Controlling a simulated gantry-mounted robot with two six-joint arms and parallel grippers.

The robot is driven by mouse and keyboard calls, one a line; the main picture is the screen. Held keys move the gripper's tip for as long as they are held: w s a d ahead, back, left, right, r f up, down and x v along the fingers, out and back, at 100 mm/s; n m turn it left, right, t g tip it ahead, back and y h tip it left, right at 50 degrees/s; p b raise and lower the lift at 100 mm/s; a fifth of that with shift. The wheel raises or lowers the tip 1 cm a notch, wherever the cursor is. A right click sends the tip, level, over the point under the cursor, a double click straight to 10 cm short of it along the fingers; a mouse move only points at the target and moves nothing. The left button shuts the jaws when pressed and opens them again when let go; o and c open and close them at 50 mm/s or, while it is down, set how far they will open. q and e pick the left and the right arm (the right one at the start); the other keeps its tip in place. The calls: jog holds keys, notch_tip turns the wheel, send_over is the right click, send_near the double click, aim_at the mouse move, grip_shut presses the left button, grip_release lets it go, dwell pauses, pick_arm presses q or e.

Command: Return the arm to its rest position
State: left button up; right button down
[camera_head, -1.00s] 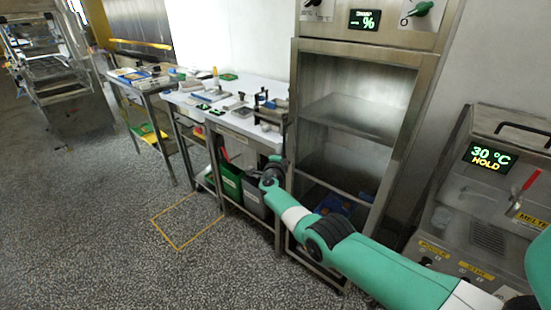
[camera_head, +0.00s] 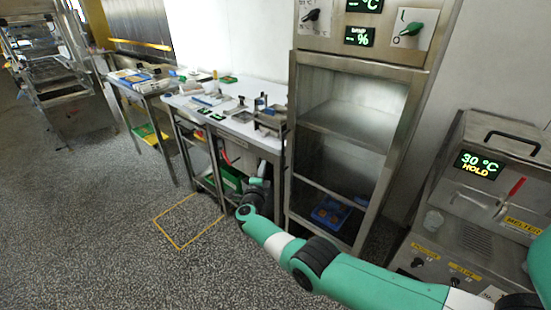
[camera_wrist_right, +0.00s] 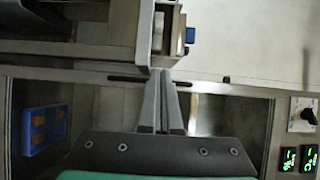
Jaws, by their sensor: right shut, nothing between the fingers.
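My right arm (camera_head: 350,280) reaches in from the lower right in the head view. Its elbow and forearm hang over the floor in front of the steel cabinet. The wrist (camera_head: 256,195) is bent up beside the end of the white-topped table. In the right wrist view the two grey fingers of my right gripper (camera_wrist_right: 162,88) lie together, shut and empty. In that picture the fingertips overlap a steel edge and a grey bracket; I cannot tell whether they touch. My left gripper is not in view.
The steel cabinet (camera_head: 296,110) stands right of the table (camera_head: 255,130), with a blue tray (camera_head: 330,212) low inside. The melter unit (camera_head: 478,215) reading 30 °C HOLD is at the right. A yellow floor outline (camera_head: 180,245) and open floor lie left of the arm.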

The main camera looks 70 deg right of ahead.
jog(key=a, duration=0.1)
jog(key=w+a, duration=0.1)
jog(key=shift+w+a, duration=0.25)
jog(key=shift+a, duration=0.15)
